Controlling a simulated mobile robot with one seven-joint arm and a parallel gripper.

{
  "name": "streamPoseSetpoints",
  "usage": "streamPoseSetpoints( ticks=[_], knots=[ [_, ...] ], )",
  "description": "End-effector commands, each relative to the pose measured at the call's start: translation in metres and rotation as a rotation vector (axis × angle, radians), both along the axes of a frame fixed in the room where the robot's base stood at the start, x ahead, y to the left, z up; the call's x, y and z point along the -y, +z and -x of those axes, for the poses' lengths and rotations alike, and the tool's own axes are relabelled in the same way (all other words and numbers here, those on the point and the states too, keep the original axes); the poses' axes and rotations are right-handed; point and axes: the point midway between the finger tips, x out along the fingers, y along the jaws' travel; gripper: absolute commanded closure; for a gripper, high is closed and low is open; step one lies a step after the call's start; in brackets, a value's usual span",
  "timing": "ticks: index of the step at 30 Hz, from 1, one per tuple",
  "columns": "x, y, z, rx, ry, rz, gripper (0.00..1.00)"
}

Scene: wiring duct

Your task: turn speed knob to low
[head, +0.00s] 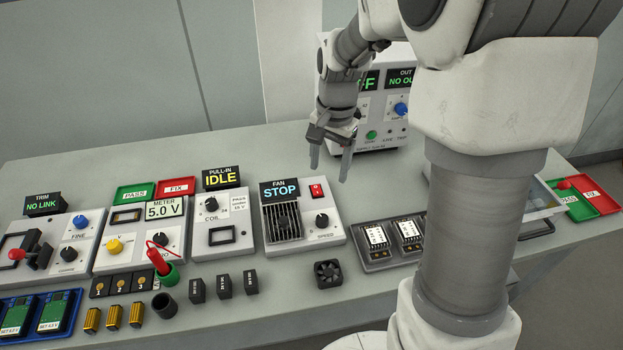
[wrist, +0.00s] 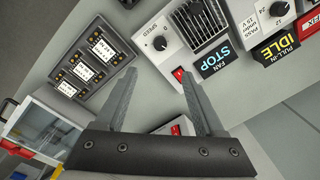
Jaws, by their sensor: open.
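The speed knob (head: 322,220) is a small black dial on the right part of the white fan unit (head: 330,235), above the word SPEED. In the wrist view the knob (wrist: 160,43) shows beyond my fingertips, with a 0 mark near it; which way its pointer is set is too small to tell for sure. The fan display (head: 280,190) reads STOP. A red rocker switch (head: 317,189) sits above the knob. My gripper (head: 330,167) is open and empty, pointing down above and behind the fan unit, apart from the knob.
A dark tray with labelled modules (head: 393,240) stands just right of the fan unit. A small loose black fan (head: 328,273) lies in front. The coil unit (head: 222,228) with its IDLE display is at left. A supply unit (head: 385,110) stands behind.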

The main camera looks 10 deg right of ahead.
Motion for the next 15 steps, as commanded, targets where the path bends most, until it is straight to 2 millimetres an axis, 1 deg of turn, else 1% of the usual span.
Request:
streamPoseSetpoints(
  ticks=[5,15],
  knots=[
    [-0.001,-0.020,-0.001,-0.004,-0.002,-0.001,0.29],
    [-0.003,-0.094,-0.002,-0.006,-0.002,-0.001,0.29]
  ],
)
